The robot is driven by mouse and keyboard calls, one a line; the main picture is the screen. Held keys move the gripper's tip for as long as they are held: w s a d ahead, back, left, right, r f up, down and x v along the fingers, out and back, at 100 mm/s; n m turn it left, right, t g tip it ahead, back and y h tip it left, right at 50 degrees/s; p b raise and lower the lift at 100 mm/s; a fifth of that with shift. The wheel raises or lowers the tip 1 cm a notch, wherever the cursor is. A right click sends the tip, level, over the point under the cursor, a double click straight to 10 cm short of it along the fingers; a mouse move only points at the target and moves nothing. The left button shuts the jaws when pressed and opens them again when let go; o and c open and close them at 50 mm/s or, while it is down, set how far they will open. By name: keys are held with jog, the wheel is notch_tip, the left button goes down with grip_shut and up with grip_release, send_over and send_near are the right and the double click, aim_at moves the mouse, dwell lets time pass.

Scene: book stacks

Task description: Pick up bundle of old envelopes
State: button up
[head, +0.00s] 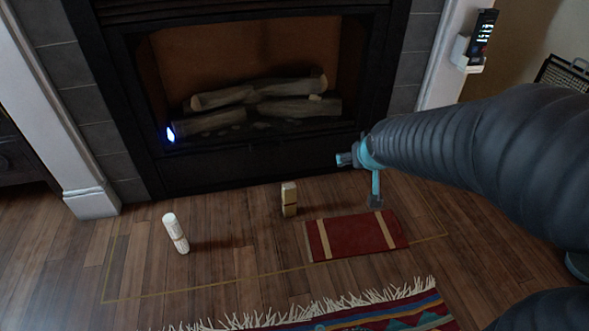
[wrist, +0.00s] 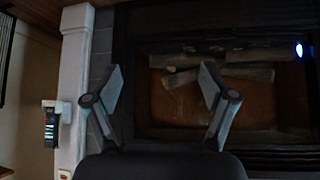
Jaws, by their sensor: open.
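A small upright tan block with a darker band (head: 289,199) stands on the wooden floor before the fireplace; it looks like a bundle of envelopes, but I cannot be sure. A flat dark red item with two cream bands (head: 352,238) lies to its right. My gripper (head: 361,181) is open and empty, above and behind the red item's right side in the head view. In the wrist view my gripper's two fingers (wrist: 161,82) are spread apart with nothing between them. Neither floor item shows in the wrist view.
A fringed patterned rug (head: 385,312) lies in front. Bare floor surrounds the tan block.

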jog(key=w+a+f+t, duration=0.1)
jog(key=w+a+f, duration=0.2)
jog(key=w+f, duration=0.45)
jog(key=n+t+y, duration=0.3)
jog(key=y, duration=0.1)
send_over(291, 200)
jog(key=s+d, duration=0.4)
jog(key=s, duration=0.5)
notch_tip(291, 200, down, 30)
jog(key=x, duration=0.8)
jog(key=shift+s+a+f+b+x, duration=0.1)
jog(key=shift+b+x, duration=0.05)
jog(key=shift+x, duration=0.7)
jog(key=shift+s+a+f+b+x, duration=0.1)
jog(key=shift+b+x, duration=0.1)
jog(key=shift+x, duration=0.65)
jog(key=shift+s+a+f+b+x, duration=0.1)
jog(key=shift+b+x, duration=0.05)
jog(key=shift+x, duration=0.7)
jog(key=shift+w+r, duration=0.1)
jog(key=shift+c, duration=0.2)
jog(key=c, duration=1.3)
